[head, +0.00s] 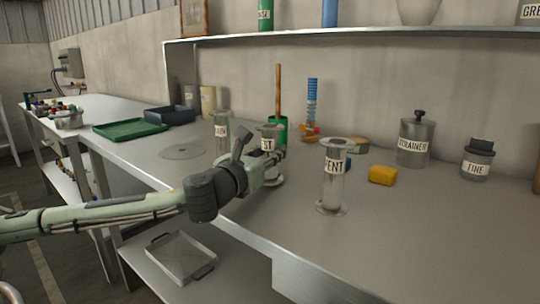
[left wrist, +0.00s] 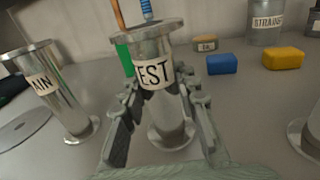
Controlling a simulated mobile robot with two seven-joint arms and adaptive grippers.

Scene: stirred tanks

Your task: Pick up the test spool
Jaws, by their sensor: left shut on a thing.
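The test spool (head: 268,133) is a grey metal cylinder with flanged ends and a white label, standing upright on the bench near its front edge. In the left wrist view the spool (left wrist: 163,107) shows its label reading "EST". My left gripper (head: 274,158) is shut on the spool's body, below the label. In the left wrist view the fingers of my left gripper (left wrist: 158,92) lie on both sides of it. Its lower flange seems to be at bench level; I cannot tell whether it touches. My right gripper is not in view.
Similar spools stand left (head: 221,131) and right (head: 334,174) of it. Behind are a green container (head: 282,133), a stack of blue rings (head: 312,97), a blue block (left wrist: 221,64) and a yellow block (head: 382,175). Labelled canisters (head: 415,139) stand at right. A shelf (head: 350,32) runs above.

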